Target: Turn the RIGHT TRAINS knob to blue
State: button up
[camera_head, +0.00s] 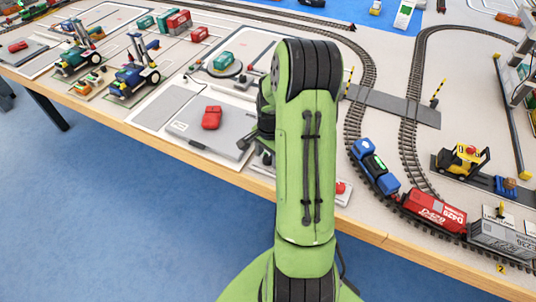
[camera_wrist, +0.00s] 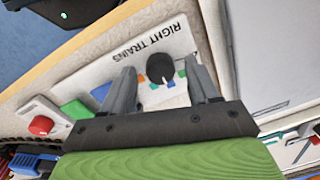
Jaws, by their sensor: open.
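The RIGHT TRAINS knob (camera_wrist: 160,68) is a round black knob with a white pointer mark on a white panel (camera_wrist: 118,62). Its label reads upside down in the wrist view. The pointer faces toward the lower edge of the picture, near small coloured marks; a blue mark (camera_wrist: 170,85) is close to it. I cannot tell exactly which colour it points at. My gripper (camera_wrist: 160,65) is open, with one finger on each side of the knob. Contact is not clear. In the head view my arm hides the knob.
A grey plate (camera_wrist: 270,50) lies on the right. In the head view, a blue locomotive (camera_head: 375,165) and wagons stand on tracks right of my arm, and a red car (camera_head: 211,117) stands left.

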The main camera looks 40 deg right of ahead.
aim_at(270, 159)
notch_tip(270, 159, up, 16)
jog(key=p, duration=0.4)
jog(key=shift+s+f, duration=0.25)
jog(key=shift+s, duration=0.15)
